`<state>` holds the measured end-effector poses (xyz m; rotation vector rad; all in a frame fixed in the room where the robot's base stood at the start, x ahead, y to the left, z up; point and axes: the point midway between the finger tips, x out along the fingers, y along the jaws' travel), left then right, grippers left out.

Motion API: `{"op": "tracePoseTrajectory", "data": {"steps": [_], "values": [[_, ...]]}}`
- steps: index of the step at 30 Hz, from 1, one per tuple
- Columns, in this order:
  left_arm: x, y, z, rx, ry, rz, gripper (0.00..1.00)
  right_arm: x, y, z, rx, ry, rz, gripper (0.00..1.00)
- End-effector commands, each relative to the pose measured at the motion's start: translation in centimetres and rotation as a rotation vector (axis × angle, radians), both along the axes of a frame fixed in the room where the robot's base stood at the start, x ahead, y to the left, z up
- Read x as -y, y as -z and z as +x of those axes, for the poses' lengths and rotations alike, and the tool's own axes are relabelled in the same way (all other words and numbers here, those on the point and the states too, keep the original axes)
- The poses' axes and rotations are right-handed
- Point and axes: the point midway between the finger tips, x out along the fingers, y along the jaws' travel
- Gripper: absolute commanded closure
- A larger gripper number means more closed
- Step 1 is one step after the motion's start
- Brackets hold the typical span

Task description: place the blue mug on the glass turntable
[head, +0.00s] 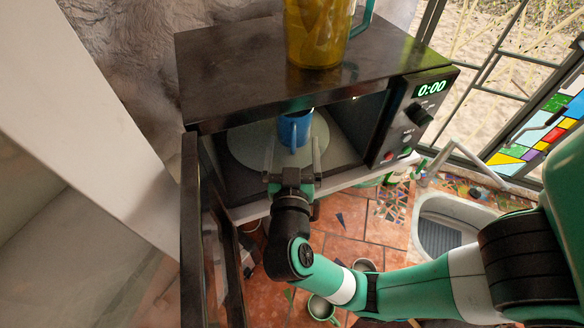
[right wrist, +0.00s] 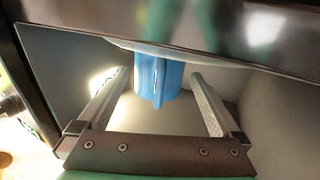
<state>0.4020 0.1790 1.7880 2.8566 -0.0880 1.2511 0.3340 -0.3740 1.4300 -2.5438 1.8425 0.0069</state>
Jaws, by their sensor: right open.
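The blue mug (head: 296,131) stands upright on the glass turntable (head: 246,145) inside the open microwave. Its handle side faces my right gripper, and its top is partly hidden by the microwave's top edge. My right gripper (head: 293,148) is open and empty at the microwave's mouth, its fingers pointing in towards the mug. In the right wrist view, the mug (right wrist: 157,82) shows between and beyond the fingertips, with a gap on each side. My left gripper is in neither view.
The microwave (head: 240,72) has its door (head: 192,225) swung open on the left. An amber pitcher (head: 318,35) stands on its top. A sink (head: 445,225) is at the right. Below, a green mug (head: 321,308) and a bowl (head: 364,265) stand on the terracotta tiles.

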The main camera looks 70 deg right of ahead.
Motion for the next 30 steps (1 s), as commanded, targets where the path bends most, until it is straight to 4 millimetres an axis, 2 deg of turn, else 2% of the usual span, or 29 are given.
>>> {"op": "tracePoseTrajectory", "data": {"steps": [1,6,12,30], "values": [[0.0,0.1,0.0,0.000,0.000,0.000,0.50,-1.4,0.0,-0.2,-0.001,-0.009,0.000,0.00],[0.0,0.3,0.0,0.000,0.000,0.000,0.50,-5.4,0.0,-1.6,0.001,-0.008,0.000,0.00],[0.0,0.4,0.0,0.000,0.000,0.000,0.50,-8.1,0.0,-2.5,0.000,-0.003,0.000,0.00],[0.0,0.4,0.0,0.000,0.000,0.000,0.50,-8.4,0.0,-2.8,0.000,0.001,0.000,0.00]]}}
